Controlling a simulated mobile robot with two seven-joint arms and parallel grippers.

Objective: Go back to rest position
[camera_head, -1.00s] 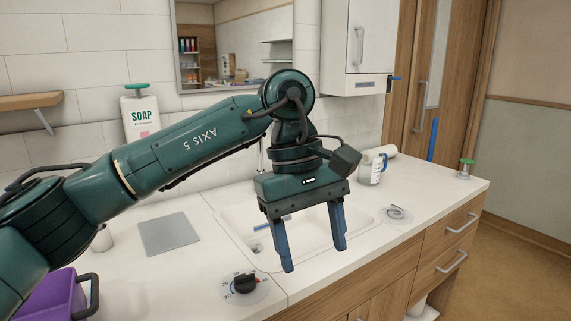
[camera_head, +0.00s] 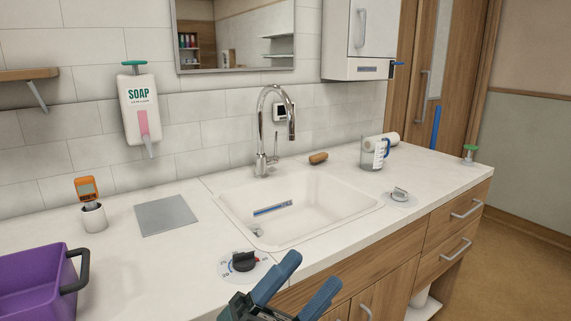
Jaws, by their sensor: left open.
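My left gripper (camera_head: 305,284) shows at the bottom of the head view, in front of the counter's front edge. Its two blue fingers point up and to the right and stand apart with nothing between them. Only the fingers and part of the dark green gripper body show; the rest of the left arm is out of the picture. My right gripper is not in view.
The white counter (camera_head: 130,265) holds a sink (camera_head: 325,205) with a tall tap (camera_head: 261,130), a dial (camera_head: 243,262), a grey plate (camera_head: 166,215), a purple crate (camera_head: 30,284) and a measuring jug (camera_head: 373,154). A soap dispenser (camera_head: 140,105) hangs on the wall.

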